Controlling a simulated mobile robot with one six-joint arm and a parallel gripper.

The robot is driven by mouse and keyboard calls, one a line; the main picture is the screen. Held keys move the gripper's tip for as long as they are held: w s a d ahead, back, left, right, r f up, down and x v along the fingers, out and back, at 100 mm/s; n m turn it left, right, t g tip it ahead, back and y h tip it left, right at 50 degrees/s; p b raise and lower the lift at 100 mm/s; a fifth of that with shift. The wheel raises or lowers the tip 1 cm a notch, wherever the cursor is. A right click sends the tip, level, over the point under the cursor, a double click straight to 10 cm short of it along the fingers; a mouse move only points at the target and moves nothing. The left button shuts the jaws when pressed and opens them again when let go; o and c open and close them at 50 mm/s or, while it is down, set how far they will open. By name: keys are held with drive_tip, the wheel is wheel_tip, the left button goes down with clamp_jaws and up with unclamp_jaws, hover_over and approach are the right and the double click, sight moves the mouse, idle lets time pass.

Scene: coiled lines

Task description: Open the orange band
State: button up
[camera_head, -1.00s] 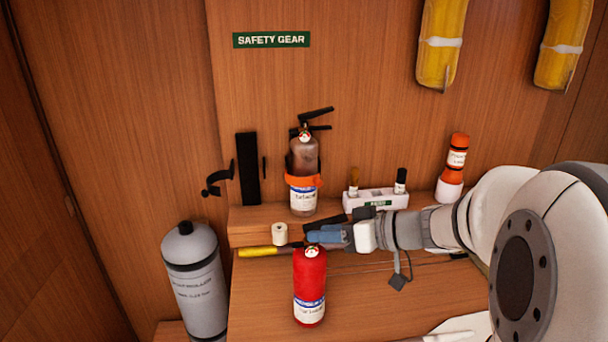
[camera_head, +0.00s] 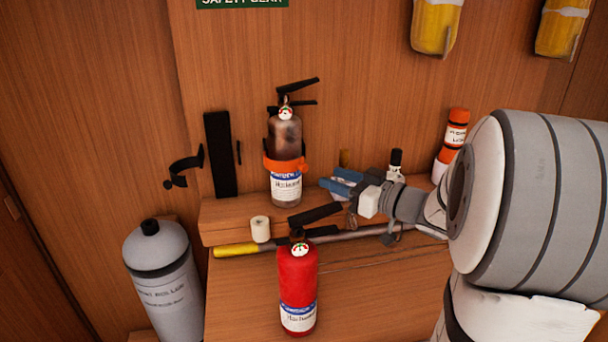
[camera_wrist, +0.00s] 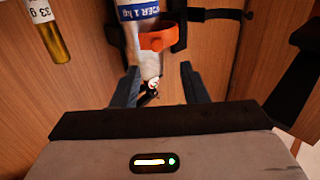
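The orange band (camera_head: 287,165) is wrapped around a worn, brownish extinguisher (camera_head: 285,137) that stands upright against the wall on the wooden ledge. An orange tab (camera_head: 304,168) sticks out at its right side. In the wrist view the band (camera_wrist: 157,40) lies beyond my fingers, on the extinguisher (camera_wrist: 140,14), which appears upside down. My gripper (camera_head: 340,181) has blue fingers and is to the right of the band, apart from it. Its fingers are spread with nothing held between them, as the wrist view also shows (camera_wrist: 160,88).
A red extinguisher (camera_head: 297,285) stands in front of the ledge. A white roll (camera_head: 260,229) and a yellow-handled tool (camera_head: 236,250) lie left of it. A grey cylinder (camera_head: 163,285) stands at the left. An orange-and-white canister (camera_head: 456,138) is behind my arm.

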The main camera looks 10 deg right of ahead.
sight(306, 168)
drive_tip(key=p+x, duration=0.1)
drive_tip(key=x, duration=0.3)
drive_tip(key=p+x, duration=0.1)
drive_tip(key=x, duration=0.3)
drive_tip(key=shift+w+d+f+p, duration=0.15)
drive_tip(key=shift+w+f+p, duration=0.05)
drive_tip(key=shift+p, duration=0.1)
clamp_jaws()
idle(0.3)
